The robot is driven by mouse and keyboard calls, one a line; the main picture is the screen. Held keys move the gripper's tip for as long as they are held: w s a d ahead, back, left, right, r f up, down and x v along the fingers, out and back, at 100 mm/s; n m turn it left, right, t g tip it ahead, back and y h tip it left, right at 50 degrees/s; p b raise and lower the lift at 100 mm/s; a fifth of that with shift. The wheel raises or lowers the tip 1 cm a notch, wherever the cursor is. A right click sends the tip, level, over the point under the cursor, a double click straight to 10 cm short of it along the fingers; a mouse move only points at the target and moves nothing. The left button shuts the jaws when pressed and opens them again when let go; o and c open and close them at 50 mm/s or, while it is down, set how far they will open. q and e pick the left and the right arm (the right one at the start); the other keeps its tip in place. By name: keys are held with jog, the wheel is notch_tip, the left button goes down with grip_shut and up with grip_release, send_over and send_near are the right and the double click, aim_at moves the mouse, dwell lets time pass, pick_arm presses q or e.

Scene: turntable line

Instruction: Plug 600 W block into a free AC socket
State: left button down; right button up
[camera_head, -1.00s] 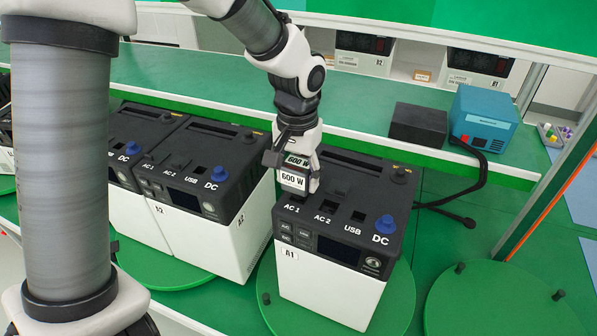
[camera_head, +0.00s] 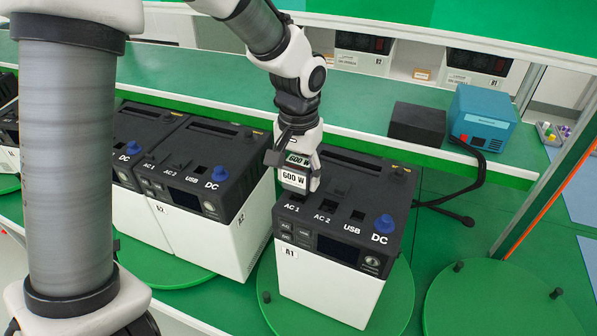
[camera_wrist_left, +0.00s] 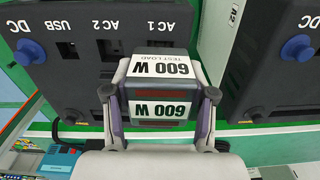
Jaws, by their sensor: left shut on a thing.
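My left gripper (camera_head: 296,172) is shut on the 600 W block (camera_head: 293,180), a dark block with white "600 W" labels. It holds the block at the AC 1 position of power unit A1 (camera_head: 330,285). The block hides most of that socket, and I cannot tell whether it is inserted. AC 2 (camera_head: 326,205) and USB (camera_head: 358,215) on A1 look empty. A blue plug (camera_head: 384,224) sits in DC. In the left wrist view, the block (camera_wrist_left: 160,67) is between the fingers, beside the AC 1 label. My right gripper is not in view.
A1 stands on a green turntable (camera_head: 400,305). Another unit (camera_head: 215,240) stands close on its left, with a blue plug in DC. A black box (camera_head: 417,124) and a teal device (camera_head: 483,118) with a cable sit on the shelf behind. An empty turntable (camera_head: 500,305) is at right.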

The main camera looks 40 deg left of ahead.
pick_arm(q)
jog(key=shift+f+b, duration=0.6)
jog(key=shift+f, duration=0.7)
jog(key=shift+c, duration=1.4)
grip_release()
notch_tip(320, 180, up, 12)
jog(key=shift+r, duration=0.1)
